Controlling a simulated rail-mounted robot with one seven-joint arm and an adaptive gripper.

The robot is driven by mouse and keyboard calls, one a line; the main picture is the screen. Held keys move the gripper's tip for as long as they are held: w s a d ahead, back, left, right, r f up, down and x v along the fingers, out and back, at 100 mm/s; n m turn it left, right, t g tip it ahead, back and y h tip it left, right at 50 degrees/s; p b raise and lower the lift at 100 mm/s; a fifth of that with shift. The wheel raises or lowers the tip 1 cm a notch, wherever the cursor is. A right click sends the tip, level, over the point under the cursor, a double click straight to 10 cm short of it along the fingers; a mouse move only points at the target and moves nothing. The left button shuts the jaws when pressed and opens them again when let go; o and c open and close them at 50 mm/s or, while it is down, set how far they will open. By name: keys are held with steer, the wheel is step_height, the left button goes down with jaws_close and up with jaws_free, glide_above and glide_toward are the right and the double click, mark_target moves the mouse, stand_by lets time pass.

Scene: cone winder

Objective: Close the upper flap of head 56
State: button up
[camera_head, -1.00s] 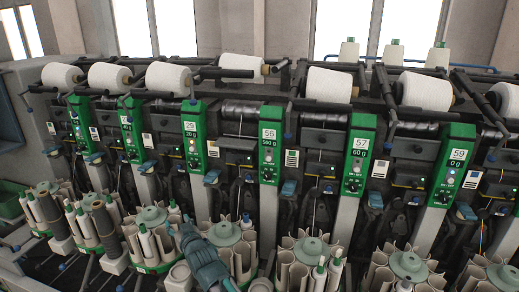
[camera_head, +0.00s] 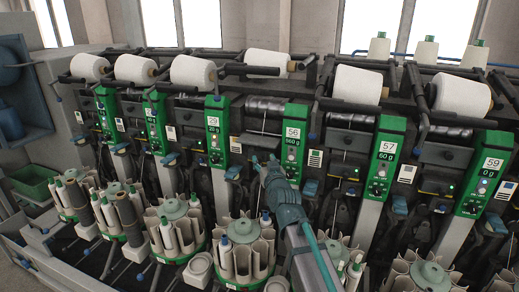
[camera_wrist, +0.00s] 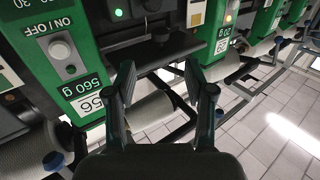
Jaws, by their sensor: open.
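The green panel of head 56 (camera_head: 291,143) reads 56 and 560 g in the head view. It also shows upside down at the left of the wrist view (camera_wrist: 75,75). A dark plate that looks like the upper flap (camera_head: 261,139) lies left of this panel, below the ribbed drum. I cannot tell how far it stands open. In the wrist view a dark plate (camera_wrist: 150,52) spans between the two green panels beyond my fingers. My gripper (camera_head: 264,161) is open and empty, just in front of and below the flap. In the wrist view its fingers (camera_wrist: 160,88) stand apart.
Panel 29 (camera_head: 216,135) stands to the left and panel 57 (camera_head: 385,150) to the right, close by. White yarn cones such as this one (camera_head: 268,63) sit above. Below, bobbin magazines (camera_head: 243,250) line the machine's front. Tiled floor (camera_wrist: 275,120) shows in the wrist view.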

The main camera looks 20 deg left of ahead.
mark_target(258, 149)
steer(key=p+x, duration=0.2)
steer(key=x, duration=0.8)
steer(key=shift+w+a, duration=0.2)
steer(key=shift+a, duration=0.1)
jaws_close()
